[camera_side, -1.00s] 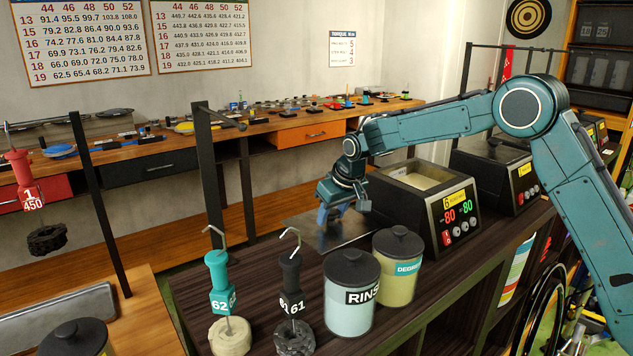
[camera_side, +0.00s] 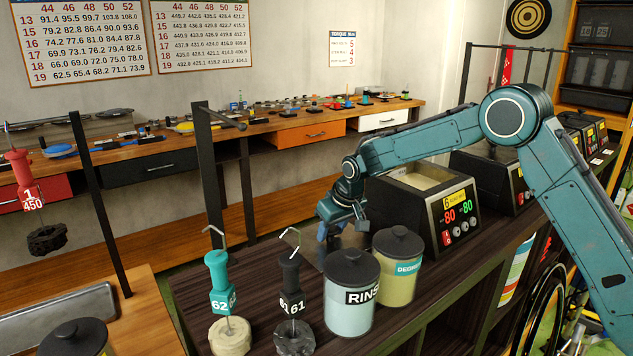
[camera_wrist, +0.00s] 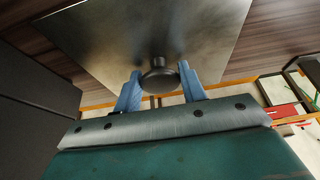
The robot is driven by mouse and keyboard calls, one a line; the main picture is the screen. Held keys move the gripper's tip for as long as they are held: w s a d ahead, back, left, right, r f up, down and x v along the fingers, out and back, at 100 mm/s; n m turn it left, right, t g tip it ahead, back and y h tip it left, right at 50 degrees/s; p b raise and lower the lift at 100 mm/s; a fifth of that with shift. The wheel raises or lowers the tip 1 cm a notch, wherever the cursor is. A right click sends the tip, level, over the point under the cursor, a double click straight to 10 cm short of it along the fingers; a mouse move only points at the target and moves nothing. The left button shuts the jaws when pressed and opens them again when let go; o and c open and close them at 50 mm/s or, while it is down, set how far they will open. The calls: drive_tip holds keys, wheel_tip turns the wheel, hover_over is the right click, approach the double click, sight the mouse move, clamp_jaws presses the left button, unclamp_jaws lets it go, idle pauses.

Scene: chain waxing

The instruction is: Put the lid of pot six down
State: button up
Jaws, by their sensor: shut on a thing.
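Pot six (camera_side: 403,207) is a dark square heater with a "6" label and red and green "80" readouts. Its top is open and pale wax (camera_side: 424,176) shows inside. The lid (camera_wrist: 150,30) is a square metal plate with a dark round knob (camera_wrist: 158,76). My gripper (camera_wrist: 160,88) is shut on this knob, with a blue finger at each side. Whether the lid touches the bench I cannot tell.
The RINSE jar (camera_side: 350,298) and the DEGREASER jar (camera_side: 397,268) stand close in front of my gripper. Two hooked holders, teal (camera_side: 218,285) and black (camera_side: 290,275), stand front left. A dark post (camera_side: 210,170) rises behind them. Dark bench (camera_side: 262,268) is clear left of my gripper.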

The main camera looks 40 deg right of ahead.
drive_tip(key=o, duration=1.1)
drive_tip(key=shift+f, duration=0.15)
drive_tip(key=v, duration=1.2)
drive_tip(key=shift+r, duration=0.25)
